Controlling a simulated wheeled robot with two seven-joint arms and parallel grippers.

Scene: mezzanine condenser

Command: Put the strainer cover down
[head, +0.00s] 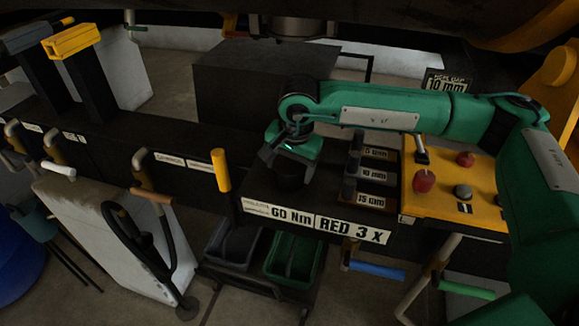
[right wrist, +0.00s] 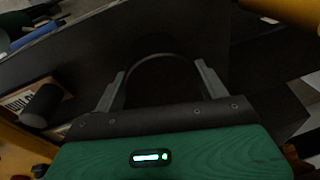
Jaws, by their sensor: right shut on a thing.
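My right gripper (head: 287,148) reaches in from the right in the head view and points down over the dark bench. It is shut on a dark round thing, which I take to be the strainer cover (head: 293,168). In the right wrist view the two grey fingers of the right gripper (right wrist: 160,88) stand on either side of the cover's dark curved rim (right wrist: 162,58). The cover is dark against a dark bench top, so I cannot tell whether it touches the surface. My left gripper is not in view.
The bench (head: 180,135) has labels on its front, including 60 Nm and RED 3 X. Right of the cover stand several dark sockets (head: 350,165) and a yellow control box (head: 455,205). A dark block (head: 245,85) stands behind. Bins (head: 290,258) sit below.

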